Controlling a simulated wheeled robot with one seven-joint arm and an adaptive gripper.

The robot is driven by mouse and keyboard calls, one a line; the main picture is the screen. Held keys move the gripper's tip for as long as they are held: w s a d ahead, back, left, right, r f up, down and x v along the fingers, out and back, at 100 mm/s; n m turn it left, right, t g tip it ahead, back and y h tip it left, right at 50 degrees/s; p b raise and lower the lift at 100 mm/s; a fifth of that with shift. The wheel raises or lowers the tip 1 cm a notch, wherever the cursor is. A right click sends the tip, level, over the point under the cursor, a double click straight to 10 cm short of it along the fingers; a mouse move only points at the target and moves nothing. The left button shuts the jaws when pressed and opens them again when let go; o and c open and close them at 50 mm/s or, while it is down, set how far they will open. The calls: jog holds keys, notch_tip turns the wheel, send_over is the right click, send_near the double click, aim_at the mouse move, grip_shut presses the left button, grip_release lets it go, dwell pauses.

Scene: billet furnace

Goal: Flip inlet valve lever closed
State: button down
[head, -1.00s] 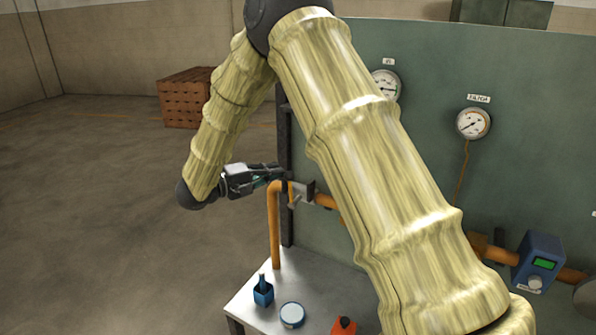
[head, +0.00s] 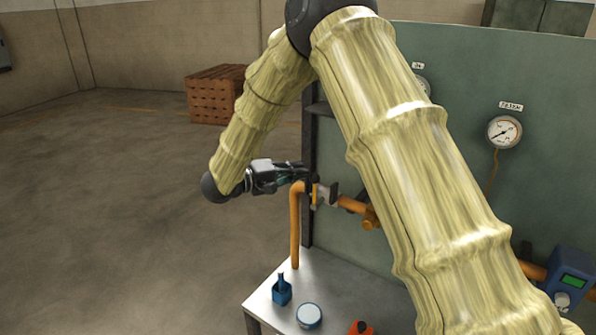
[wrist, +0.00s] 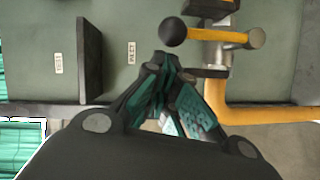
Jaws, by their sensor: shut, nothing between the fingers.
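In the head view a small yellow piece by the valve (head: 315,191) at the top of the orange pipe looks like the same lever, seen standing up. My gripper (wrist: 168,62) is shut and empty, its tips just below the lever's left knob in the wrist view. Whether they touch it I cannot tell. In the head view my gripper (head: 298,172) is beside the valve, just above the pipe bend.
The orange pipe (head: 295,235) rises from a metal table (head: 262,304) holding a blue bottle (head: 281,291), a round white-topped tin (head: 309,315) and an orange item (head: 360,328). The green panel (head: 455,95) stands behind, with a gauge (head: 504,132). Open floor lies left.

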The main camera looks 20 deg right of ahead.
jog(key=w+a+r+b, duration=0.1)
jog(key=w+a+b, duration=0.1)
jog(key=a, duration=0.9)
jog(key=shift+w+b, duration=0.15)
jog(key=shift+b, duration=0.3)
